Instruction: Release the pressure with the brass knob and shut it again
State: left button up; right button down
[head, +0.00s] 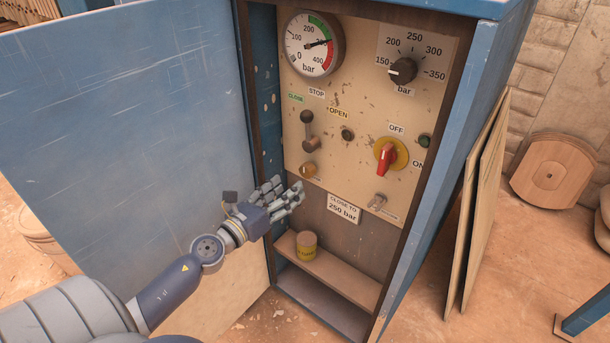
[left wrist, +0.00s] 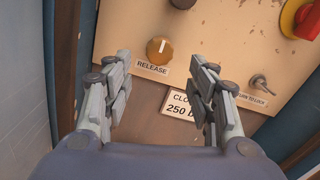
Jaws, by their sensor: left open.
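The brass knob (head: 308,170) sits low on the left of the cream control panel (head: 350,110) inside the open blue cabinet. In the left wrist view the knob (left wrist: 160,50) shows a white pointer line aimed up, with a RELEASE label (left wrist: 152,66) below it. My left gripper (head: 290,196) is open and empty, just below and left of the knob in the head view. In the left wrist view its fingers (left wrist: 160,95) point at the panel, with the knob ahead between them and not touched. My right gripper is not in view.
The pressure gauge (head: 314,45) needle points between 200 and 400. A black lever (head: 308,130) stands above the knob; a red switch (head: 386,158) and key (head: 377,201) are to its right. The blue door (head: 130,130) stands open left. A yellow tin (head: 306,245) stands on the shelf.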

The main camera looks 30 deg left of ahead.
aim_at(304, 174)
pick_arm(q)
jog(key=w, duration=0.5)
jog(key=w+p, duration=0.1)
jog(key=w, duration=0.2)
jog(key=shift+w+d, duration=0.2)
jog(key=shift+d, duration=0.1)
jog(key=c, duration=1)
